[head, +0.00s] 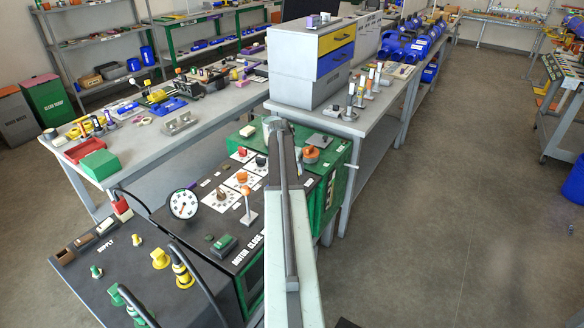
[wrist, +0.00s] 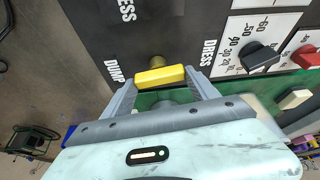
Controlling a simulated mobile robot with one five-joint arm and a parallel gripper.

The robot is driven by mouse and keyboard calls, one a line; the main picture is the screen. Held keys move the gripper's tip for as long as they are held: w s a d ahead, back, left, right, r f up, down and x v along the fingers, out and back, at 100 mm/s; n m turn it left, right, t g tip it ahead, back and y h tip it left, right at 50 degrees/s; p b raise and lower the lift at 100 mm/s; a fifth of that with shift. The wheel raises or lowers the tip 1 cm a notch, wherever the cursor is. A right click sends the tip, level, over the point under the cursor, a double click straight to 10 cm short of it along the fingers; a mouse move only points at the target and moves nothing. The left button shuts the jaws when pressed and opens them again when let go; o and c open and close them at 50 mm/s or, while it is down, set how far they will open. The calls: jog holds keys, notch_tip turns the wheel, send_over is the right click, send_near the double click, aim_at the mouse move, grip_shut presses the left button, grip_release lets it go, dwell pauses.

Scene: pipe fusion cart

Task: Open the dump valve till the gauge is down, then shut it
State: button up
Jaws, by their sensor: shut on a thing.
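In the wrist view my gripper (wrist: 161,79) is shut on the yellow handle (wrist: 158,75) of the dump valve, one finger at each end of the bar. The bar lies crosswise in the picture, slightly tilted, with a brass stem (wrist: 157,61) behind it. The DUMP label (wrist: 112,71) is just left of it on the dark panel. In the head view my arm hides the valve and my gripper. The round white gauge (head: 184,204) stands at the panel's left edge; its needle is too small to read surely.
A black dial knob (wrist: 258,56) and a red knob (wrist: 306,57) are right of the valve. In the head view, an orange-topped lever (head: 247,200) and a green button box (head: 223,244) are left of my arm. Open floor (head: 440,220) lies to the right.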

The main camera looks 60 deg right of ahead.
jog(key=shift+m, duration=0.4)
jog(key=o, duration=1.4)
jog(key=shift+c, duration=0.2)
jog(key=p+v, duration=0.7)
jog(key=shift+r, duration=0.4)
jog(key=shift+w+a, duration=0.15)
